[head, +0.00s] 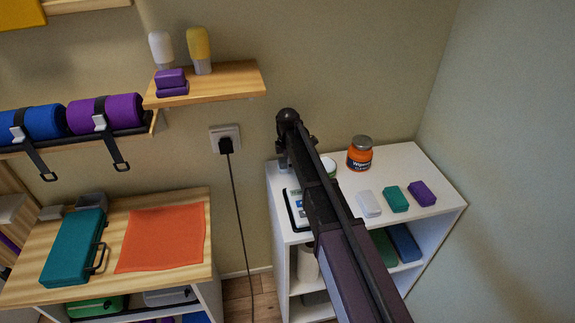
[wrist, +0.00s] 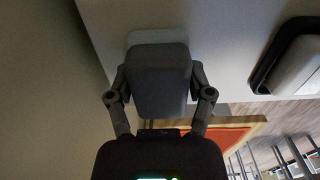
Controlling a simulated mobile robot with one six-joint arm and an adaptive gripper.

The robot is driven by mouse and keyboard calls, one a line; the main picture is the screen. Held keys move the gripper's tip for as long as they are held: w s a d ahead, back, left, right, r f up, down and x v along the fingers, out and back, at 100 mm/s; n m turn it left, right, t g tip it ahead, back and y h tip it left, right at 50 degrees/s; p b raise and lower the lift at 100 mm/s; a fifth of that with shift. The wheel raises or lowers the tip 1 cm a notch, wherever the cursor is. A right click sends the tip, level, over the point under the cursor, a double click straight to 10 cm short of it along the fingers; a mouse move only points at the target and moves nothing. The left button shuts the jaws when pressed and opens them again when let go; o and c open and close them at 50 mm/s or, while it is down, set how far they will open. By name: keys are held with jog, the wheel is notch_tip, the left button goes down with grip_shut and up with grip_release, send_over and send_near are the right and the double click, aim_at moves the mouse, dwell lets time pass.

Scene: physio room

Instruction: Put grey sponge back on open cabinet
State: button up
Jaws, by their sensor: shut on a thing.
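My gripper (wrist: 158,88) is shut on the grey sponge (wrist: 158,82), a dark grey block between its two fingers in the wrist view. A paler block-like shape shows just beyond the sponge; I cannot tell whether it is part of it. The white open cabinet (head: 442,198) stands at the right in the head view, and its white top (wrist: 225,40) lies behind the sponge in the wrist view. In the head view my arm reaches over the cabinet and largely hides the gripper, near the top's back left corner. Contact between sponge and top cannot be told.
On the cabinet top stand an orange jar (head: 360,154), a white block (head: 368,203), a teal block (head: 396,199), a purple block (head: 422,194) and a dark-rimmed tray (head: 294,212). A wooden wall shelf (head: 235,82) hangs left. An orange cloth (head: 162,238) lies on the wooden-topped unit.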

jog(key=shift+f, duration=0.15)
jog(key=o, duration=1)
notch_tip(320, 180, up, 12)
jog(key=p, duration=1.2)
jog(key=shift+r, duration=0.2)
dwell(0.5)
